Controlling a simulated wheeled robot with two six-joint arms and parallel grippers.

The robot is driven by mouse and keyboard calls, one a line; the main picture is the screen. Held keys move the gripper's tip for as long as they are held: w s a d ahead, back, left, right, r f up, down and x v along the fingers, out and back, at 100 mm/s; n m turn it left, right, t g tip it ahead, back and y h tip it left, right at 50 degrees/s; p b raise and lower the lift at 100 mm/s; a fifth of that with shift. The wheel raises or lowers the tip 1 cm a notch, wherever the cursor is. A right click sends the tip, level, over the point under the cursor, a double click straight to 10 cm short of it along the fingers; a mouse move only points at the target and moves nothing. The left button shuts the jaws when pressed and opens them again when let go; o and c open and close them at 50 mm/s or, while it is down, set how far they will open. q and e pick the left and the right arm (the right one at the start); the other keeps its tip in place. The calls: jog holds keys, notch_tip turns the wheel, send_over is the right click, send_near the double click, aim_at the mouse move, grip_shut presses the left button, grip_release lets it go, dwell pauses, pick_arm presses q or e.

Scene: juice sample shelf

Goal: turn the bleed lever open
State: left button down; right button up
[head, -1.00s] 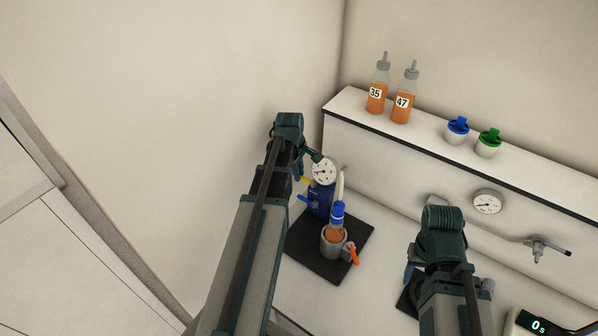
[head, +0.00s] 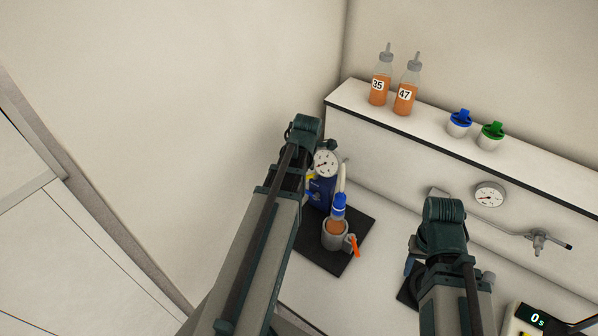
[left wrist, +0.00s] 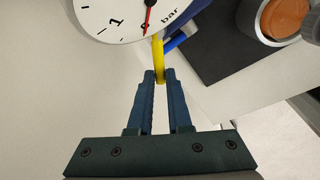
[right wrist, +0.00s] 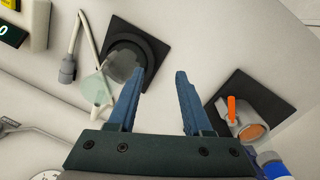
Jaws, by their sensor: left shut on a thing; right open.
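A blue unit (head: 322,194) with a round white pressure gauge (head: 327,163) stands on a dark mat. A yellow lever sits just below the gauge dial in the left wrist view (left wrist: 158,55); I cannot tell by label that it is the bleed lever. My left gripper (left wrist: 160,77) has its fingertips shut on the yellow lever. A blue lever (left wrist: 175,41) lies just beside it. In the head view my left arm partly hides the unit and the fingertips. My right gripper (right wrist: 160,75) is open and empty, above the counter to the right.
A grey cup holder (head: 335,239) with an orange lever (head: 356,245) and a blue-capped bottle (head: 338,207) stands close by on the dark mat (head: 362,226). Two juice bottles and two capped cups stand on the shelf (head: 430,134). A wall gauge (head: 490,195) is at right.

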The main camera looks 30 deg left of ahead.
pick_arm(q)
jog(key=shift+s+d+n, duration=0.15)
jog(key=shift+d+n, duration=0.15)
jog(key=shift+n, duration=0.4)
jog(key=shift+s+d+n, duration=0.15)
jog(key=shift+d+n, duration=0.15)
jog(key=shift+n, duration=0.4)
jog(key=shift+g, duration=0.3)
jog(key=c, duration=0.8)
grip_release()
jog(key=shift+c, duration=0.2)
jog(key=shift+d+r, duration=0.1)
jog(key=shift+r, duration=0.05)
notch_tip(320, 180, up, 13)
jog(key=s+d+p, duration=0.1)
jog(key=d+p, duration=0.1)
jog(key=p, duration=1.1)
jog(key=shift+d+r+p, duration=0.15)
jog(key=shift+d+p, duration=0.05)
jog(key=shift+p, duration=0.1)
